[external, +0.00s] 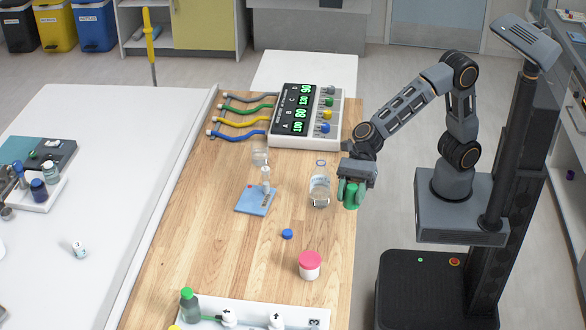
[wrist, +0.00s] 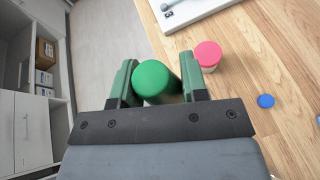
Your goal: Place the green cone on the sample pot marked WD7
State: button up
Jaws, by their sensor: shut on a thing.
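My gripper (external: 350,194) is shut on the green cone (wrist: 157,82) at the table's right edge. The cone shows a round green face between the two fingers in the wrist view, and a small green part of it (external: 351,197) shows in the external view. It is held in the air, beside a clear bottle. A white pot with a pink lid (external: 309,264) stands upright on the wooden table, below and left of my gripper; its lid also shows in the wrist view (wrist: 208,53), right of the fingers. I cannot read WD7 on any pot.
The clear bottle (external: 320,186) stands close left of my gripper. A blue cap (external: 287,234) lies on the wood. A blue pad (external: 257,201) bears a small bottle. A white tray (external: 255,310) with several containers is at the front. A display unit (external: 306,142) stands at the back.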

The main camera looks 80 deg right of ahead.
jog(key=w+a+f, duration=0.4)
jog(key=w+a, duration=0.2)
send_over(309, 259)
jog(key=f, duration=0.4)
jog(key=shift+s+d+f+p, duration=0.15)
jog(key=shift+d+f+p, duration=0.05)
jog(key=shift+f+p, duration=0.2)
jog(key=shift+w+a+f, duration=0.2)
jog(key=shift+f, duration=1.75)
jog(key=shift+f, duration=0.1)
jog(key=o, duration=0.9)
